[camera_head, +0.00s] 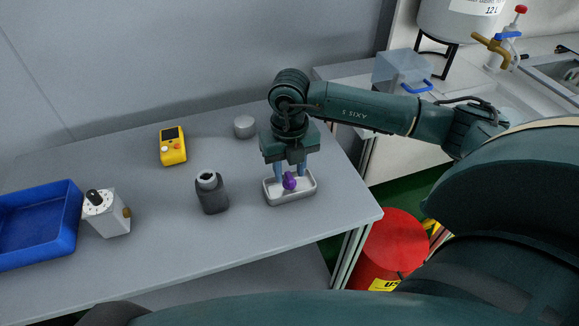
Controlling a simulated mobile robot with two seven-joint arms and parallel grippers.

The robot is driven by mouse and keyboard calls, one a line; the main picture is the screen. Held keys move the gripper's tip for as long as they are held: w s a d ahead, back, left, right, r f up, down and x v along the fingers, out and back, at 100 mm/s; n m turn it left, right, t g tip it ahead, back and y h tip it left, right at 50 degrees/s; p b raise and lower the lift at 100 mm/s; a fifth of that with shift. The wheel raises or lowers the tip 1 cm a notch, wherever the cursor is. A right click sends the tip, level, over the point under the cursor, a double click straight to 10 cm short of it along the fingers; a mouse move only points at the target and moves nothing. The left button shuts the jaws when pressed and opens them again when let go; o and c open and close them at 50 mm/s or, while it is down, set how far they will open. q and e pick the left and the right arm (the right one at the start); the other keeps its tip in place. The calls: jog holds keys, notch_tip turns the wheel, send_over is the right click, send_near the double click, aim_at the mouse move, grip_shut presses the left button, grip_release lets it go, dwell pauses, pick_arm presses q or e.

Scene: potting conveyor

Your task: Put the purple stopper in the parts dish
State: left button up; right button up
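The purple stopper (289,182) shows inside the outline of the parts dish (291,200), a small light-grey rectangular tray near the table's right end. It appears to rest on the dish floor, though its underside is hard to make out. My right gripper (289,173) points down over the dish. Its two bluish fingers stand apart on either side of the stopper, with what looks like a gap at each side. My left gripper is not in view.
A dark grey bottle (211,196) stands left of the dish, and a grey round piece (244,127) behind it. A yellow meter (173,146), a white box with a dial (107,216) and a blue bin (68,238) are further left. A red drum (392,244) stands beyond the table's right edge.

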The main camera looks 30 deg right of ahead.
aim_at(290, 176)
notch_tip(290, 176, up, 12)
jog(key=shift+r, duration=0.2)
jog(key=shift+f, duration=0.1)
dwell(0.6)
